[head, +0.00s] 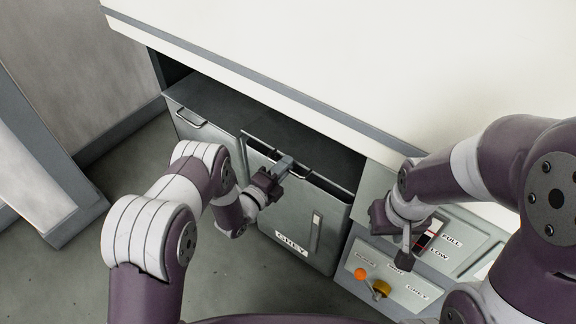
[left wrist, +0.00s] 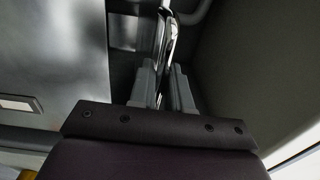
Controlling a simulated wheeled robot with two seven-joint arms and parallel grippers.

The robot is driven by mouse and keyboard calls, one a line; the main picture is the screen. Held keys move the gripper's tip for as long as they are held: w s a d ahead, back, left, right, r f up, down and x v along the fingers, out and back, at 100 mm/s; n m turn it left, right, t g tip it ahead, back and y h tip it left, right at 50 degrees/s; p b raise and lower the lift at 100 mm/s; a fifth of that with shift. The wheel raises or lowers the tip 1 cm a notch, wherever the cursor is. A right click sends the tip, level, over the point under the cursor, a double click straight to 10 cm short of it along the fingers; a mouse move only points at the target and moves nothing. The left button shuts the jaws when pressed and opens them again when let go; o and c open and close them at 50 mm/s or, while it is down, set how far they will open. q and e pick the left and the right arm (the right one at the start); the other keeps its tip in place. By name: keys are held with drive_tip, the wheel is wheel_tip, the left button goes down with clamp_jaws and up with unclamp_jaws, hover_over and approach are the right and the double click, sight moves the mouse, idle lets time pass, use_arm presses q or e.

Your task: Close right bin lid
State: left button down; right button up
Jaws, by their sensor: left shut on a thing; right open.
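The right bin (head: 285,220) is a grey box with a GREY label low on its front. Its top (head: 325,172) lies under the counter; the lid is hard to make out, and I cannot tell how far open it is. My left gripper (head: 286,164) is at the upper front edge of this bin, shut on a thin metal handle (head: 297,175). In the left wrist view, the fingers (left wrist: 165,88) close around a bright thin metal piece (left wrist: 170,40). My right gripper (head: 407,252) is open and empty, above the control panel, apart from the bin.
The left bin (head: 205,138) with its own handle (head: 188,119) stands beside it. A white counter (head: 350,70) overhangs both. The floor (head: 225,285) before the bins is clear.

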use_arm(q)
drive_tip(key=shift+t+h, duration=0.3)
drive_tip(key=f+b, duration=0.1)
drive_tip(key=f, duration=0.1)
drive_tip(key=f+b, duration=0.1)
drive_tip(key=f, duration=0.1)
drive_tip(key=f+b, duration=0.1)
drive_tip(key=f, duration=0.1)
drive_tip(key=shift+s+a+b, duration=0.15)
drive_tip(key=shift+s+b, duration=0.1)
drive_tip(key=shift+b, duration=0.05)
use_arm(e)
wheel_tip(320, 180, down, 6)
drive_tip(key=shift+r, duration=0.1)
use_arm(q)
drive_tip(key=c, duration=1.5)
unclamp_jaws()
drive_tip(key=shift+o, duration=1.1)
drive_tip(key=shift+w+f, duration=0.1)
